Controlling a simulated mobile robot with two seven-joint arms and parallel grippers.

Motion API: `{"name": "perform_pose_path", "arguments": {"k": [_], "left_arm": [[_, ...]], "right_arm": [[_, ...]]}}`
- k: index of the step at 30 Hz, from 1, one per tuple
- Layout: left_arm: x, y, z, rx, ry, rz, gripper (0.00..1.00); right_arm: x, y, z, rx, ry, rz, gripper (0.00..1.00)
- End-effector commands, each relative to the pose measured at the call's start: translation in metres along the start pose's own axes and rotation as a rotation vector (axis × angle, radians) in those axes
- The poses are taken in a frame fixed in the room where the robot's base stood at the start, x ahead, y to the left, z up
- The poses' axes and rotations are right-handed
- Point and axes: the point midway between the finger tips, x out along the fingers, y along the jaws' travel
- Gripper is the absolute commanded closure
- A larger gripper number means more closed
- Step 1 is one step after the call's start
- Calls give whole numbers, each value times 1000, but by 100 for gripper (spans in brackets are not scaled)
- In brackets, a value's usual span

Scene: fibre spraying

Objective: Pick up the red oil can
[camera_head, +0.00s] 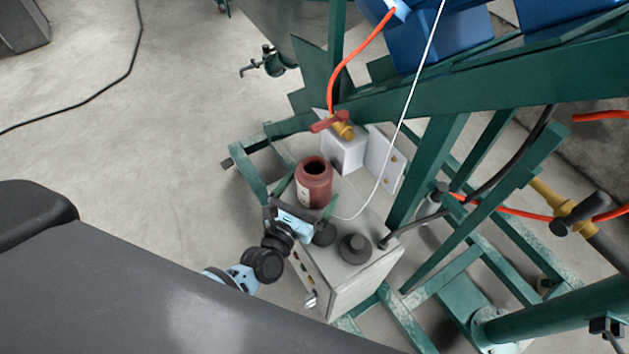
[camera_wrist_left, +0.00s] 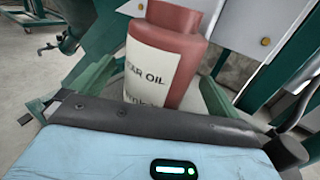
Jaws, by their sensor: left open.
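The red oil can (camera_head: 315,184) stands upright on top of a pale box, with its dark round mouth facing up. In the left wrist view the can (camera_wrist_left: 185,50) fills the upper middle, and its white label reading "OIL" faces me. Its top is cut off there. My left gripper (camera_head: 312,188) is open, with its green fingers reaching forward on either side of the can. Between the fingers (camera_wrist_left: 150,92) the can stands close in front of the palm; I cannot tell whether either finger touches it. My right gripper is not in view.
The pale box (camera_head: 345,285) carries a dark round knob (camera_head: 355,248) beside the gripper. Behind the can are a red-handled brass valve (camera_head: 340,126) and a white bracket (camera_head: 384,160). Green frame beams (camera_head: 430,170) and a thin white hose crowd the right.

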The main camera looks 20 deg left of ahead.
Motion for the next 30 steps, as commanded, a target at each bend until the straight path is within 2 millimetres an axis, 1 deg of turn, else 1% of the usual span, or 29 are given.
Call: {"name": "perform_pose_path", "arguments": {"k": [1, 3, 6, 9, 15, 17, 28, 29, 30], "left_arm": [[8, 1, -1, 0, 0, 0, 0], [17, 1, -1, 1, -1, 0, 0], [26, 1, -2, 1, -1, 0, 0], [29, 0, -2, -1, 0, 0, 0], [29, 1, -2, -1, 0, 0, 0], [29, 1, -2, -1, 0, 0, 7], [29, 1, -2, 0, 0, 0, 55], [29, 1, -2, 0, 0, 0, 59], [30, 1, -1, 0, -3, 1, 59]], "right_arm": [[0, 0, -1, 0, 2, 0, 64], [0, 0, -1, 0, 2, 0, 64], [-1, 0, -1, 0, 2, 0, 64], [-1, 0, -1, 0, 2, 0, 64], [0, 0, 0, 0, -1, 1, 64], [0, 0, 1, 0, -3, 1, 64], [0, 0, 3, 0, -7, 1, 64], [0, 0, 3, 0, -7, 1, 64], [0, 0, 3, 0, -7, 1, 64]]}}
